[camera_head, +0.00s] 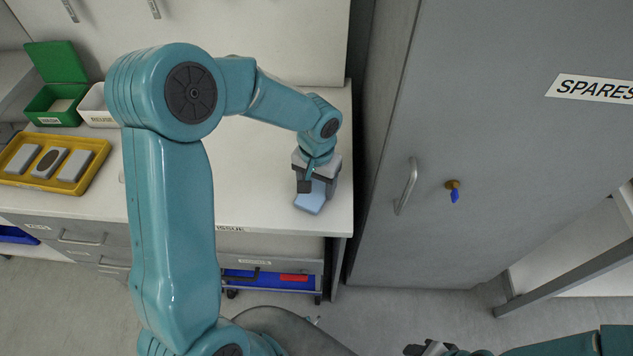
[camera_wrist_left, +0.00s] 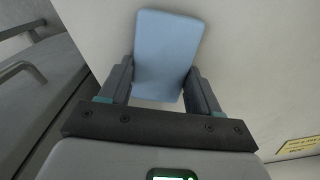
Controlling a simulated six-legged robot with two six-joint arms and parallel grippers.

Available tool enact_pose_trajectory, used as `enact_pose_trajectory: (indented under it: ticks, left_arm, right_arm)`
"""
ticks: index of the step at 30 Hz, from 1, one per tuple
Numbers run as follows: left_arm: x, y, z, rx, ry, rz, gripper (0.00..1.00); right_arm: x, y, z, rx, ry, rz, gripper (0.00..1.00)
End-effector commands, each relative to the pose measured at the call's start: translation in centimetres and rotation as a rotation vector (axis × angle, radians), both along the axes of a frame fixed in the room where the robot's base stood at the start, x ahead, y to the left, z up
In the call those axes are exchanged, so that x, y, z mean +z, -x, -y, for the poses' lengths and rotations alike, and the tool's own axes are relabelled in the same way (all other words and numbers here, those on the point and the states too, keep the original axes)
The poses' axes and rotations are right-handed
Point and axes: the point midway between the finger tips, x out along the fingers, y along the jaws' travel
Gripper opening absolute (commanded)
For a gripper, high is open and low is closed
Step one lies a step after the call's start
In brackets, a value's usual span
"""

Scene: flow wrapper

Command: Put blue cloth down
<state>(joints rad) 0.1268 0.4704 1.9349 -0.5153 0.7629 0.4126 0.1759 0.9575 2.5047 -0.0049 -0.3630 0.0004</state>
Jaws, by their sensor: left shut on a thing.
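The blue cloth (camera_head: 311,199) is a light blue folded pad at the right end of the white counter. My left gripper (camera_head: 318,182) is over it, pointing down, with its fingers closed on the cloth. In the left wrist view the cloth (camera_wrist_left: 167,50) sits between the two fingers of my left gripper (camera_wrist_left: 160,82) and sticks out beyond them. I cannot tell whether the cloth touches the counter. My right gripper (camera_head: 430,348) shows only in part at the bottom edge, far from the cloth.
The white counter (camera_head: 262,185) is clear around the cloth. A yellow tray (camera_head: 98,146) with grey blocks, a green bin (camera_head: 45,112) and a white bin (camera_head: 95,100) stand at the left. A tall grey cabinet (camera_head: 470,150) with a handle and key stands close on the right.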

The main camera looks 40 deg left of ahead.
Motion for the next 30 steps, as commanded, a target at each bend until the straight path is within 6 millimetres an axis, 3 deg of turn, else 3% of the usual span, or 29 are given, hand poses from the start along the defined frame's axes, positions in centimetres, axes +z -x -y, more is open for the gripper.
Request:
enact_pose_trajectory:
  ticks: [8, 9, 11, 23, 30]
  left_arm:
    - [-0.4, 0.0, 0.0, 0.0, 0.0, 0.001, 0.34]
    - [-0.3, 0.0, 0.0, 0.0, 0.0, 0.001, 0.69]
    - [-0.2, 0.0, 0.0, 0.0, 0.0, 0.001, 0.88]
    - [0.6, -0.1, 0.0, 0.0, -0.001, 0.003, 0.88]
    - [5.9, -0.2, 0.0, 0.0, -0.001, 0.008, 0.88]
  right_arm:
    - [-0.5, 0.0, 0.0, 0.0, 0.0, 0.0, 0.43]
    - [-0.4, 0.0, 0.0, 0.0, 0.0, 0.0, 0.43]
    - [-0.4, 0.0, 0.0, 0.0, 0.0, 0.0, 0.43]
    - [0.2, 0.0, 0.0, 0.0, 0.0, 0.0, 0.43]
    - [0.3, 0.0, 0.0, 0.0, 0.0, 0.0, 0.43]
